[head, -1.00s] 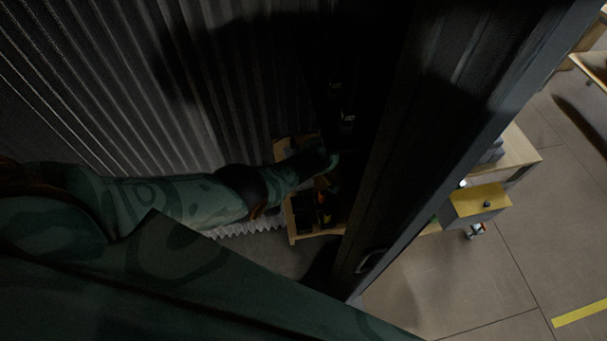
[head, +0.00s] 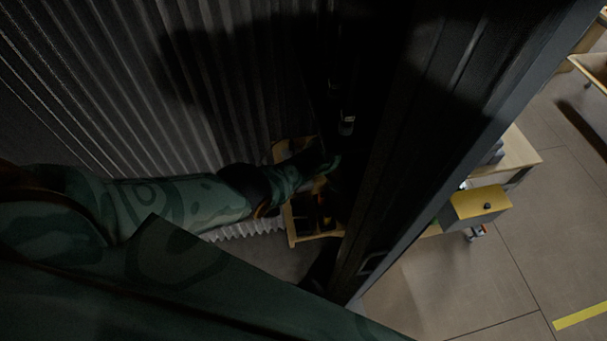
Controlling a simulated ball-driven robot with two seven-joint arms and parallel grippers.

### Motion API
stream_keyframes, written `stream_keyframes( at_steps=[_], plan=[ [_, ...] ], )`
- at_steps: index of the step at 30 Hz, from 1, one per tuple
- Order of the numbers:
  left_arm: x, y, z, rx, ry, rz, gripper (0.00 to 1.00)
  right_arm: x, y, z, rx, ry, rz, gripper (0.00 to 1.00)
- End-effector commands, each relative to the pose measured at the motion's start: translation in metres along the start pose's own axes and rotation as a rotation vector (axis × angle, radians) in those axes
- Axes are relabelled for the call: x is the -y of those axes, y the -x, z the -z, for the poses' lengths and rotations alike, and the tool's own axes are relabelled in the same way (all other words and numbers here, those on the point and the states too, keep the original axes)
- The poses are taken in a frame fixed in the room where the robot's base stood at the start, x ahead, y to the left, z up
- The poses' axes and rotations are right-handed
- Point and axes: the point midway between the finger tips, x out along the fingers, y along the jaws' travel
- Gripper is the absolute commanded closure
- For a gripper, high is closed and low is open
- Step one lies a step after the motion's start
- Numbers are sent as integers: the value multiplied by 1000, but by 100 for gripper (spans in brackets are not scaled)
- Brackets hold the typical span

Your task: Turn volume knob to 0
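My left arm comes in from the left, and its far end with the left gripper (head: 332,163) reaches into deep shadow beside a dark panel. The gripper's fingers are too dark to tell whether they are open or shut, or touching anything. A small pale fitting (head: 347,119) shows on the dark surface just above the gripper; I cannot tell whether it is the volume knob. No knob or volume marking can be made out. My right gripper is not in view.
A wooden tray or shelf (head: 302,240) with dark compartments lies below my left gripper. A ribbed dark wall (head: 150,90) fills the left. A tall dark frame with a handle (head: 369,264) stands right of the arm. Beyond it are a yellow-topped box (head: 478,203) and open floor (head: 450,285).

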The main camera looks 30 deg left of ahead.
Motion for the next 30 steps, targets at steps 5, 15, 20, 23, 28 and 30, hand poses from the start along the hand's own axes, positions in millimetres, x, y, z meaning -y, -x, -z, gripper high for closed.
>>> stream_keyframes(
  at_steps=[5, 15, 20, 23, 28, 30],
  plan=[
    [0, 0, 0, -1, 0, -1, 100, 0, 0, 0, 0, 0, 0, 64],
    [0, 0, 1, -1, 0, -1, 100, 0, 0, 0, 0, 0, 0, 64],
    [0, 0, 1, -1, 0, -1, 100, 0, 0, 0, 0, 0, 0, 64],
    [0, 0, 1, -1, 0, -1, 80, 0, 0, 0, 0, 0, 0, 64],
    [0, 0, 0, -1, 0, 0, 63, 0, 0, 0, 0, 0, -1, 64],
    [0, 0, 0, -1, 0, 0, 63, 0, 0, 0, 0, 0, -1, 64]
  ],
)
